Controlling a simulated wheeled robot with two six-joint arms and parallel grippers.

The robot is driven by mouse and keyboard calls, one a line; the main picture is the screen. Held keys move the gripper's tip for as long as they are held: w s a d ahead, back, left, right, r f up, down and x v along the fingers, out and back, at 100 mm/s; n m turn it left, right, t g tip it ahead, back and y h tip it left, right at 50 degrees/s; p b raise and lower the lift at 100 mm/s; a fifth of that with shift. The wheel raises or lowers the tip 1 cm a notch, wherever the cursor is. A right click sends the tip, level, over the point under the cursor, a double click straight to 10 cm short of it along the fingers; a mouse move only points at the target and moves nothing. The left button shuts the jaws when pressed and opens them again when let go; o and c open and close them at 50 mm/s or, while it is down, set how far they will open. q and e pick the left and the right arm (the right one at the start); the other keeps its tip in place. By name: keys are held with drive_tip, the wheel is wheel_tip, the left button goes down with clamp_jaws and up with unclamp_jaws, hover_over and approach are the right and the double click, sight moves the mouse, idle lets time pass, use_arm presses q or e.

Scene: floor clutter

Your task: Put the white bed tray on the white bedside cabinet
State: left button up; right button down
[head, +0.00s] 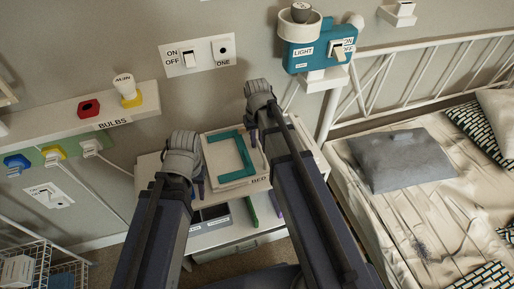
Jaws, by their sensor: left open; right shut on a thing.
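The white bed tray (228,153), with a teal L-shaped band on it and a label reading "BED" on its front, lies level over the top of the white bedside cabinet (149,165). I cannot tell whether it rests fully on the top. My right gripper (258,136) is at the tray's right side, shut on it; its fingers are mostly hidden by my arm. My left gripper (199,184) is open at the tray's left side, partly hidden by its own wrist.
The cabinet's open shelf holds a dark box (210,217) and a green item (251,210). A bed (385,205) with a grey pillow (402,160) stands right. A wall shelf labelled "BULBS" (70,125) is left. A teal light switch box (320,50) hangs above. Wire baskets (40,265) stand lower left.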

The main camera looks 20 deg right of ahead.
sight(257, 149)
use_arm(q)
drive_tip(key=shift+f+b, duration=1.1)
drive_tip(key=shift+f, duration=0.35)
use_arm(e)
drive_tip(key=shift+f, duration=1.5)
use_arm(q)
drive_tip(key=shift+f, duration=0.15)
use_arm(e)
drive_tip(key=shift+f, duration=0.15)
drive_tip(key=c, duration=0.8)
unclamp_jaws()
drive_tip(key=shift+c, duration=0.2)
drive_tip(key=shift+r, duration=0.2)
wheel_tip(257, 149, up, 12)
drive_tip(key=p, duration=1.2)
use_arm(q)
wheel_tip(257, 149, up, 12)
use_arm(e)
drive_tip(key=s+a+n+h, duration=0.1)
drive_tip(key=s+a+n, duration=0.2)
drive_tip(key=s+a, duration=0.9)
drive_tip(key=shift+s, duration=1.15)
